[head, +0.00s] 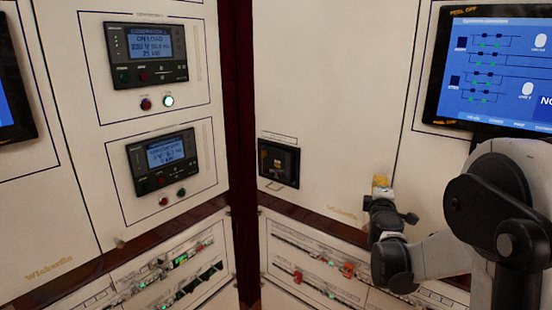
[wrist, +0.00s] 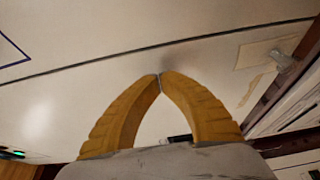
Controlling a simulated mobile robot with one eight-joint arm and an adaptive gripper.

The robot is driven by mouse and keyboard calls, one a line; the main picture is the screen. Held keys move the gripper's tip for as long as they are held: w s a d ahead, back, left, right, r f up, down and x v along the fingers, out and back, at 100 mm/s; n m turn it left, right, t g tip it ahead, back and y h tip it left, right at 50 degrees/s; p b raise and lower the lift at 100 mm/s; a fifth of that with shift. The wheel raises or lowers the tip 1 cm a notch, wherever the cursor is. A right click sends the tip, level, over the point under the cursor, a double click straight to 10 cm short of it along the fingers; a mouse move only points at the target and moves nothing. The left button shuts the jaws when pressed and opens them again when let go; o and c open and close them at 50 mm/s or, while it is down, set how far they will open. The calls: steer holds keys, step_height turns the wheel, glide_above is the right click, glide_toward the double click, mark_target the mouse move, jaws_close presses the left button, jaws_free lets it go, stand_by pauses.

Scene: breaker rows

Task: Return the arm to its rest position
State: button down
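My gripper (wrist: 160,78) shows in the wrist view with its two yellow ribbed fingers meeting at the tips. Nothing is visible between the fingertips. A pale cabinet panel fills the view behind them. In the head view my gripper (head: 381,181) is a small yellow shape at the end of my arm. My arm reaches in from the right edge, folded in front of the right cabinet, with the gripper pointing up near the panel. I cannot tell whether the gripper touches the panel.
Two relay units, an upper one (head: 147,55) and a lower one (head: 162,162), are on the left cabinet. A dark socket (head: 278,163) is left of my gripper. A blue screen (head: 495,70) is at upper right. Breaker rows (head: 318,270) run below.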

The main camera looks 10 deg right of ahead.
steer(key=s+a+r+m+g, duration=0.1)
steer(key=s+a+m+g, duration=0.1)
steer(key=s+a+m, duration=0.3)
steer(key=s+a+r+m+g, duration=0.2)
steer(key=s+m, duration=0.1)
steer(key=s, duration=0.5)
steer(key=s+a+f+m+g+y, duration=0.2)
steer(key=s+a+f+y, duration=0.2)
steer(key=s+a, duration=0.5)
steer(key=s+a+f+m+g+y, duration=0.2)
steer(key=s+a+f, duration=0.5)
steer(key=s, duration=0.5)
steer(key=a+g+y, duration=0.1)
steer(key=a, duration=0.1)
steer(key=shift+s+a+f+m+y, duration=0.3)
steer(key=shift+a+f+y, duration=0.1)
